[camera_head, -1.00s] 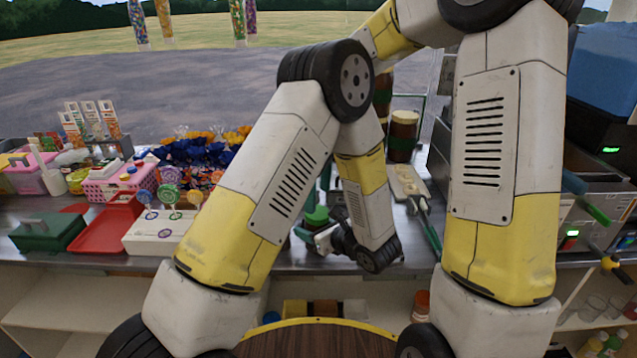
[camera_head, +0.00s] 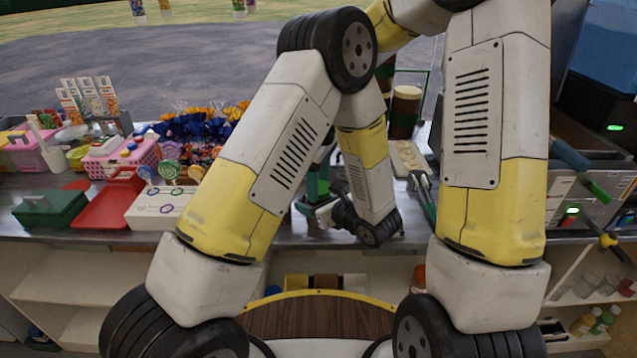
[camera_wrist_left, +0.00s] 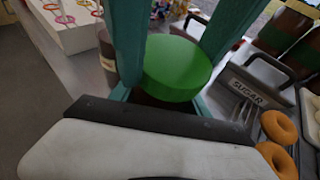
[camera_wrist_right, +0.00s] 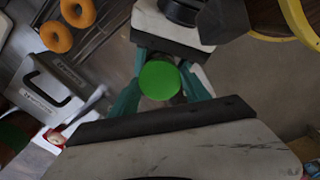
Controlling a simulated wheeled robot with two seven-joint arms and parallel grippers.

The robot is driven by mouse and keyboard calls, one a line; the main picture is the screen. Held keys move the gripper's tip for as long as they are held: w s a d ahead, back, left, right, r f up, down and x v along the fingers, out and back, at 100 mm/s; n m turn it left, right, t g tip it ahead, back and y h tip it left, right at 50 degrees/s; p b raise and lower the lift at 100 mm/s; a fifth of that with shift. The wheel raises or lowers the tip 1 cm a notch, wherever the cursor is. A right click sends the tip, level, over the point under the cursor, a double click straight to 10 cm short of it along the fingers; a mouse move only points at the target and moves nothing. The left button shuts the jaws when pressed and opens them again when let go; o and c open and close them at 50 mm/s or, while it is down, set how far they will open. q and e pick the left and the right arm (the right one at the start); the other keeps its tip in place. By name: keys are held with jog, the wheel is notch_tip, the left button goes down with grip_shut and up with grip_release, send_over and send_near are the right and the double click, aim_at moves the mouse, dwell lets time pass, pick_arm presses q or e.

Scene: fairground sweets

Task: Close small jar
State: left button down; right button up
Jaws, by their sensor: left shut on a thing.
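The small jar's green round lid (camera_wrist_left: 177,68) sits level at the top of the dark jar body (camera_wrist_left: 162,100) in the left wrist view. Most of the jar body is hidden. My left gripper (camera_head: 326,213) comes in from the side, its fingers shut around the jar below the lid. My right gripper (camera_head: 318,184) points down from above, its teal fingers on both sides of the lid. In the right wrist view the lid (camera_wrist_right: 159,80) shows between the fingers. I cannot tell whether they press on it, or whether lid and jar are fully joined.
A grey sugar box (camera_wrist_left: 257,83) and doughnuts (camera_wrist_left: 279,127) are close by. A lollipop stand (camera_head: 160,208), red tray (camera_head: 103,208) and green box (camera_head: 50,208) stand left on the counter. A large brown jar (camera_head: 404,110) is behind. My arms block the middle.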

jog(key=c, duration=0.3)
jog(key=m, duration=0.3)
jog(key=o, duration=1.5)
jog(key=shift+o, duration=0.2)
jog(key=shift+s+r, duration=0.1)
jog(key=shift+r, duration=2.15)
